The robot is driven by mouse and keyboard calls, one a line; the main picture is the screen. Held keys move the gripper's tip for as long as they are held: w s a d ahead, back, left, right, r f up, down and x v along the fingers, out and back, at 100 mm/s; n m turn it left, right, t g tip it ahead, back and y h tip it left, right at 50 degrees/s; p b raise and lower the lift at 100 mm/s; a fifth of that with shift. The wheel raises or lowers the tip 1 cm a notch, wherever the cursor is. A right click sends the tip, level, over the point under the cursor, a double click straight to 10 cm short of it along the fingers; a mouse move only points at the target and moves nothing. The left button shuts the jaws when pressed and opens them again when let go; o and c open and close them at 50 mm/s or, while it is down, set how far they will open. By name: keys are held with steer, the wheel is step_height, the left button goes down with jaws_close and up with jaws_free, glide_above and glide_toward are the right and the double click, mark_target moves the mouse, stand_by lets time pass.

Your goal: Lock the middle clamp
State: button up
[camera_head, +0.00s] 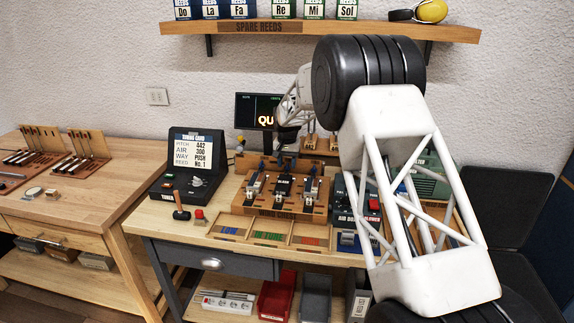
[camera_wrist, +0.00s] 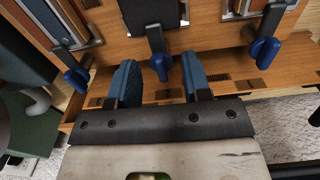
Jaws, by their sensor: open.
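The middle clamp (camera_wrist: 160,62) has a dark metal arm and a blue handle. In the wrist view its handle lies between the two blue fingers of my gripper (camera_wrist: 160,82), slightly beyond their tips. The fingers are apart, and I cannot tell whether either touches the handle. Two similar blue-handled clamps flank it, one at the left (camera_wrist: 76,72) and one at the right (camera_wrist: 264,50). In the head view my gripper is over the back of the wooden clamp board (camera_head: 262,207), where the middle clamp is partly hidden and small.
A tuning device (camera_head: 188,160) stands left of the board, and a small mallet (camera_head: 181,205) lies in front of it. A box with a red button (camera_head: 374,204) stands to the right. Labelled trays (camera_head: 270,237) line the bench front. A shelf (camera_head: 330,29) hangs above.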

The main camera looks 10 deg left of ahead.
steer(key=shift+r, duration=3.5)
steer(key=shift+s+d+r, duration=0.1)
steer(key=shift+d+r, duration=0.05)
steer(key=s+d+r+t, duration=0.1)
steer(key=s+d+r, duration=0.8)
steer(key=s+d, duration=0.4)
steer(key=s+d+r, duration=0.8)
steer(key=s+d, duration=0.3)
steer(key=s, duration=0.4)
steer(key=s+d+f, duration=0.2)
steer(key=s+d, duration=0.2)
steer(key=s, duration=0.8)
steer(key=s+d+f+t, duration=0.1)
steer(key=s+d, duration=0.3)
steer(key=s, duration=0.8)
steer(key=s+d+f, duration=0.3)
steer(key=s+d, duration=0.1)
steer(key=s, duration=0.8)
steer(key=shift+s+f+t, duration=0.25)
steer(key=shift+t, duration=0.05)
